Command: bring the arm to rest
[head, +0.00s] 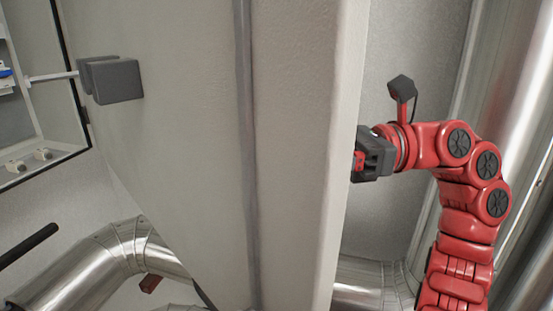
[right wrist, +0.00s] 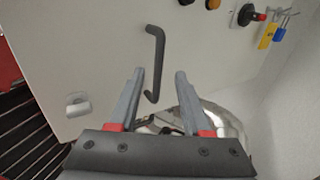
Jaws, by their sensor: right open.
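My right arm (head: 470,205) is red and comes in from the lower right of the head view, bent to the left. Its right gripper (head: 358,165) is at the right edge of a large pale door, which partly hides the fingers. In the right wrist view the right gripper (right wrist: 159,72) is open, with its two grey fingers apart and nothing held. A black bent handle (right wrist: 156,45) on a pale panel shows beyond and between the fingertips; I cannot tell the distance. My left gripper is not in view.
The pale door (head: 185,130) fills the middle of the head view, close to my right gripper. A dark grey block (head: 118,82) is at its upper left. Shiny metal pipes (head: 105,262) run low behind. Knobs and a yellow tag (right wrist: 267,36) are at the wrist view's top.

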